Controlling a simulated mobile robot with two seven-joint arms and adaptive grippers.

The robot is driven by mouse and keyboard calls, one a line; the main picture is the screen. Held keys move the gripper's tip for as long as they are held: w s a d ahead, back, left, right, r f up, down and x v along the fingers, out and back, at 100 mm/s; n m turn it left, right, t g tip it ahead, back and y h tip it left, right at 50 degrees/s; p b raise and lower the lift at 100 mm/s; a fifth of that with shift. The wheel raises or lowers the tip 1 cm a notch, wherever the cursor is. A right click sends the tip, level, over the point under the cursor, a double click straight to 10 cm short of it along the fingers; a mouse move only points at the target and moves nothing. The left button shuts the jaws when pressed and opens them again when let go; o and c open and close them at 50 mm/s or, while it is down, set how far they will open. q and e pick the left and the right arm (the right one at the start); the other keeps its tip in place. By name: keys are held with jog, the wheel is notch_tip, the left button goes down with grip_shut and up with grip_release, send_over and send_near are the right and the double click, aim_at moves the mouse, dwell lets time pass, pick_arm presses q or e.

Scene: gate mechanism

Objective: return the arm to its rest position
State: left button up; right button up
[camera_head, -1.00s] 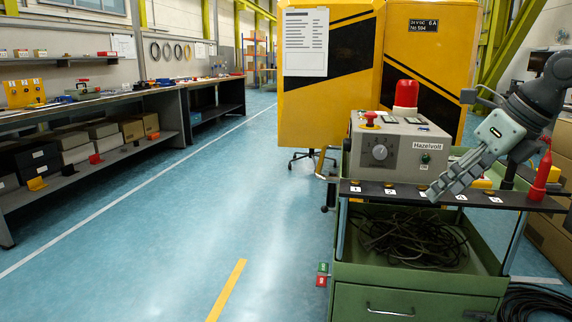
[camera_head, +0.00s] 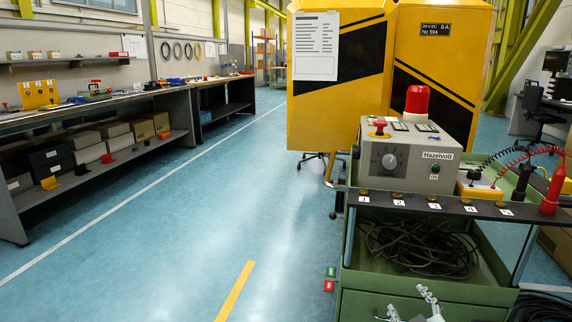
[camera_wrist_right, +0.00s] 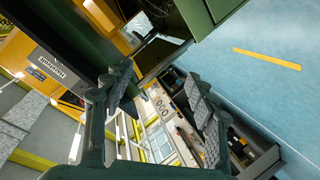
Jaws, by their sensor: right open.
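My right gripper (camera_head: 410,305) shows at the bottom edge of the head view, in front of the green cart's drawer. Only its two fingertips and a little of the finger show there; they stand apart, with nothing between them. In the right wrist view its two grey fingers (camera_wrist_right: 160,85) are spread and empty. The rest of my right arm is outside the head view. My left gripper is in neither current view.
The green cart (camera_head: 395,305) carries a grey Hazelvolt box (camera_head: 405,168), a black numbered strip (camera_head: 450,205), coiled cable (camera_head: 420,247) and a red probe (camera_head: 552,190). Yellow cabinets (camera_head: 335,105) stand behind. A long workbench (camera_head: 150,95) runs along the left. The blue floor between is clear.

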pick_arm(q)
notch_tip(320, 180, down, 2)
jog(key=shift+s+p, duration=0.15)
jog(key=shift+p, duration=0.2)
pick_arm(e)
jog(key=s+f+m+g, duration=0.2)
jog(key=s+f+g, duration=0.3)
jog(key=s+f, duration=0.5)
jog(key=s+f+m+g, duration=0.3)
jog(key=s+f+g, duration=0.3)
jog(key=s+f, duration=0.5)
jog(key=s, duration=0.4)
jog(key=shift+s, duration=0.4)
